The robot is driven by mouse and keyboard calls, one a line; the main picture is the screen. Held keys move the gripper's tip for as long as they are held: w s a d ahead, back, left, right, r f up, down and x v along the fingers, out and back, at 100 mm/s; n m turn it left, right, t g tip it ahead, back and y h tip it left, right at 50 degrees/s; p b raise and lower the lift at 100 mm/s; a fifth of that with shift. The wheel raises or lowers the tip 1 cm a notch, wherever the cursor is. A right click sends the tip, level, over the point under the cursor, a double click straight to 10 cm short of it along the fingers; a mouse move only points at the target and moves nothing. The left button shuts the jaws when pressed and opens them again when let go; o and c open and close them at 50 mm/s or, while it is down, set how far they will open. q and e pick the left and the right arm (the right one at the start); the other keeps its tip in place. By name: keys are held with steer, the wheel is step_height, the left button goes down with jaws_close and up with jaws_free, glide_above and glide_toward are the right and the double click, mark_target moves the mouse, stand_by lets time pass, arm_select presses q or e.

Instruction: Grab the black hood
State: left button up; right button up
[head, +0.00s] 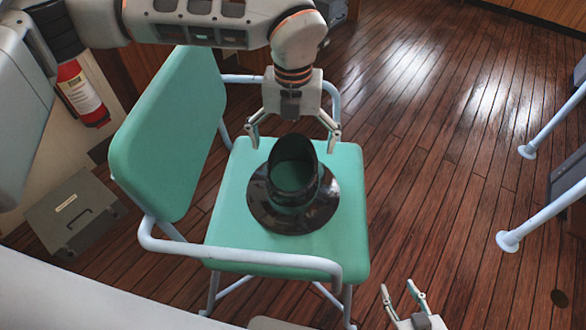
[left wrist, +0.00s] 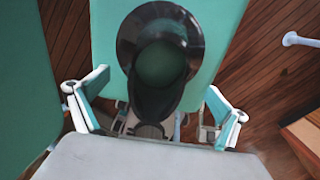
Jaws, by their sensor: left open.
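The black hood (head: 293,218), a glossy flared piece with a wide round rim and a raised open collar, sits on the green seat of a chair (head: 232,225). It also shows in the left wrist view (left wrist: 190,32), near the top middle, with green visible through its opening. My left gripper (head: 294,143) is open, just behind and above the hood in the head view, its fingers spread to either side. In the left wrist view the fingers (left wrist: 155,118) stand apart with the hood's collar end between and beyond them; I cannot tell whether they touch it. My right gripper (head: 405,295) is open and empty at the bottom right.
The chair has pale blue tubular armrests (head: 240,258) and a green backrest (head: 170,140) left of the hood. A grey case (head: 75,215) and a red fire extinguisher (head: 82,95) are at the left. Pale rails (head: 545,217) stand at the right. Wooden floor is clear between.

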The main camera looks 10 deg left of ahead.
arm_select(q)
step_height(320, 180, down, 7)
steer(key=shift+s+f+b, duration=0.15)
steer(key=shift+s+b, duration=0.1)
steer(key=shift+b, duration=0.05)
steer(key=c, duration=2)
steer(key=shift+c, duration=0.2)
